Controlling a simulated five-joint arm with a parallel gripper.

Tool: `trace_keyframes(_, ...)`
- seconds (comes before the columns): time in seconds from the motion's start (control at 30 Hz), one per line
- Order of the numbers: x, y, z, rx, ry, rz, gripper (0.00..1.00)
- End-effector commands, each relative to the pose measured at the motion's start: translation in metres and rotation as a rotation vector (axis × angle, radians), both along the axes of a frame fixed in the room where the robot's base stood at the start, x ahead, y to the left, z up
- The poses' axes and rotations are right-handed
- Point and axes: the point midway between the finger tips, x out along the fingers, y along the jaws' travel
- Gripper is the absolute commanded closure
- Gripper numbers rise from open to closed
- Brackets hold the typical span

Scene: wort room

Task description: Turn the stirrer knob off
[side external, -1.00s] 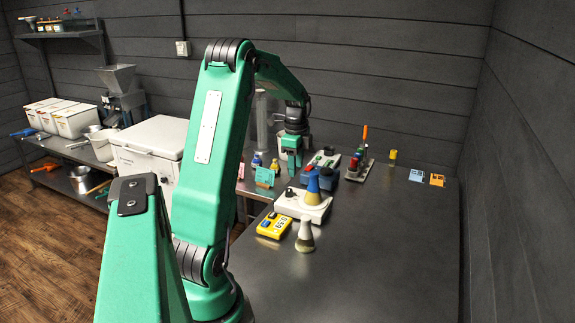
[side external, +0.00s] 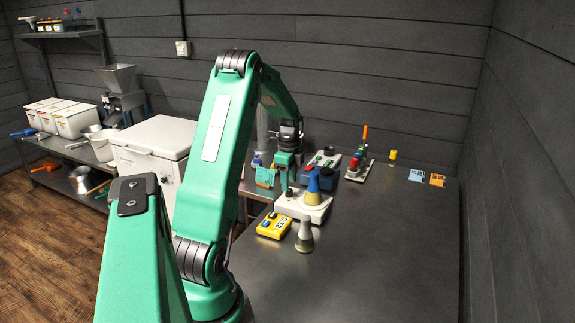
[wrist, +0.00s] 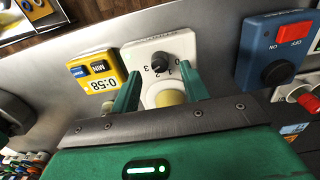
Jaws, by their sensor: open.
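The white stirrer (side external: 305,208) stands on the dark table with a flask (side external: 313,197) of yellowish liquid on it; the flask's upper part looks blue. The stirrer's black knob (wrist: 160,61) shows in the wrist view, with the numbers 1, 2 and 3 beside it. My gripper (side external: 286,186) is low over the knob end of the stirrer. In the wrist view the open fingers of my gripper (wrist: 161,73) lie to either side of the knob, with nothing held. I cannot tell whether they touch it. The lower part of the stirrer is hidden by my gripper.
A yellow timer (side external: 273,225) reading 0:58 and a small flask (side external: 305,238) stand in front of the stirrer. A blue box with a red OFF/ON switch (wrist: 290,38) is beside it. The table's right and front are clear.

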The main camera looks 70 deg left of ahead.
Motion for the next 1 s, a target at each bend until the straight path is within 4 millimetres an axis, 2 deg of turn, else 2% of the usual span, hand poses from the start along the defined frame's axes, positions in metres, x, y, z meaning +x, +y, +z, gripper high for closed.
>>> trace_keyframes(0.1, 0.0, -0.001, -0.015, -0.002, 0.002, 0.0, 0.55)
trace_keyframes(0.23, 0.0, 0.0, -0.026, -0.001, 0.001, 0.0, 0.55)
trace_keyframes(0.63, 0.0, 0.0, -0.032, -0.001, 0.001, 0.0, 0.55)
trace_keyframes(0.67, 0.0, 0.0, -0.032, -0.001, 0.001, 0.0, 0.57)
trace_keyframes(0.87, 0.0, 0.0, -0.032, -0.001, 0.001, 0.0, 0.96)
trace_keyframes(0.9, 0.0, 0.0, -0.032, -0.001, 0.001, 0.0, 1.0)
trace_keyframes(1.0, 0.0, 0.0, -0.032, -0.001, 0.001, 0.001, 1.0)
